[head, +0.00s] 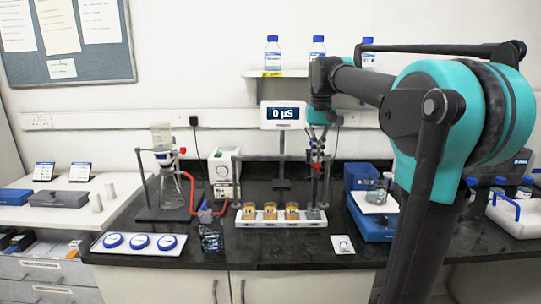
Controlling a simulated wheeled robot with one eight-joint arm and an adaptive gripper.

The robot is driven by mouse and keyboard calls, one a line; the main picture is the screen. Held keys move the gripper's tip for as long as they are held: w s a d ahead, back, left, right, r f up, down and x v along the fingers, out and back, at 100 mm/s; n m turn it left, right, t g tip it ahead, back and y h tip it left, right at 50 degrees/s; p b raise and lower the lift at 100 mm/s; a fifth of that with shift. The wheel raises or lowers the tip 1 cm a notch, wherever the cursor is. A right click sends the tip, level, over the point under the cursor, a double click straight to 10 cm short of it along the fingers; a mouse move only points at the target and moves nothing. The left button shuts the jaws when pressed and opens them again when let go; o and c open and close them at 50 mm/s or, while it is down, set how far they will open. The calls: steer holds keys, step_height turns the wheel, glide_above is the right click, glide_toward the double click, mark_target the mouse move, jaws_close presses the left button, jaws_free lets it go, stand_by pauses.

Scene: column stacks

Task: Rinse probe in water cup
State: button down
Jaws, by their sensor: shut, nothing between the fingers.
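A clear glass cup (210,239), which looks like the water cup, stands at the bench's front edge, left of centre. A thin blue and red item (205,213) is at its top; I cannot tell whether this is the probe. My gripper (317,168) hangs downward right of the meter display (283,115), which reads 0 µS. The gripper is shut and empty, above the right end of a white rack (262,223). Its fingertips are small and blend with dark stand parts behind. The rack holds amber-filled beakers (270,211) and a greyer vessel (313,213) at its right end.
A stand with glassware (165,213) and a red tube is behind the cup. A tray (113,249) with blue-lidded dishes lies left. A blue balance (372,227) stands right. A small white card (342,244) lies in front, with bare black bench around it.

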step_height(320, 180, up, 7)
stand_by(0.8)
